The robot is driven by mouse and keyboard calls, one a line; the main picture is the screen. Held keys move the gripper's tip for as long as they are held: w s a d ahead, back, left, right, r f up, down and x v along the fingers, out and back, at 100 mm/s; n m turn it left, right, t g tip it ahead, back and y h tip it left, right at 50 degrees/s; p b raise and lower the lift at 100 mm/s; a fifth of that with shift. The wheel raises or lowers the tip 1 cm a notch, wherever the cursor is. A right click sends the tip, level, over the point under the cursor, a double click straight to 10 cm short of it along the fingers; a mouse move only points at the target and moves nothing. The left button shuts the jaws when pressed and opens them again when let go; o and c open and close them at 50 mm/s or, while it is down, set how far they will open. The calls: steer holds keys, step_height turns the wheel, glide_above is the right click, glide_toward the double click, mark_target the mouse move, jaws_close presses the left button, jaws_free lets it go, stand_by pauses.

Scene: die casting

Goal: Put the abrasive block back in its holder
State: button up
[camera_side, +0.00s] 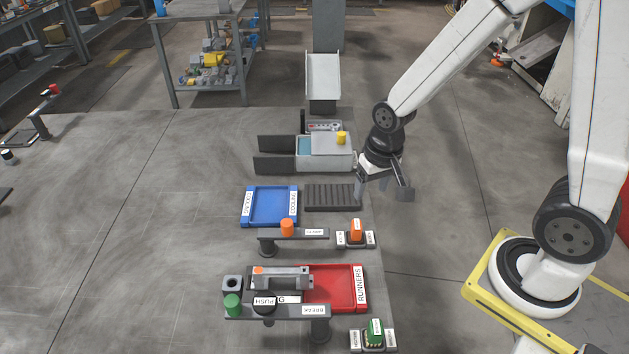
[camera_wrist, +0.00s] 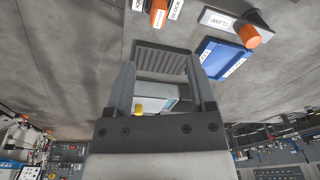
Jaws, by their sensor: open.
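The orange block (camera_side: 356,230) stands upright in a small dark holder (camera_side: 355,241) with white labels at the right edge of the table. In the wrist view the orange block (camera_wrist: 158,13) is at the top edge, beside a label (camera_wrist: 176,8) reading BLOCK; its holder is partly cut off there. My gripper (camera_side: 384,190) is open and empty. It hangs above the table's right edge, behind the block and apart from it. In the wrist view my gripper's (camera_wrist: 161,75) two fingers are spread with nothing held between them.
A dark ribbed rack (camera_side: 332,205) and a blue tray (camera_side: 272,206) lie left of my gripper. A grey machine with a yellow button (camera_side: 341,138) stands behind. A clamp post with an orange knob (camera_side: 287,228) is left of the block. A red tray (camera_side: 335,288) and a green-topped holder (camera_side: 375,331) are nearer.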

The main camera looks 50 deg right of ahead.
steer(key=s+r+n, duration=0.1)
steer(key=n, duration=0.1)
steer(key=s+a+r+n+t, duration=0.1)
steer(key=s+n, duration=0.1)
steer(key=shift+s+r, duration=0.25)
steer(key=shift+r, duration=0.05)
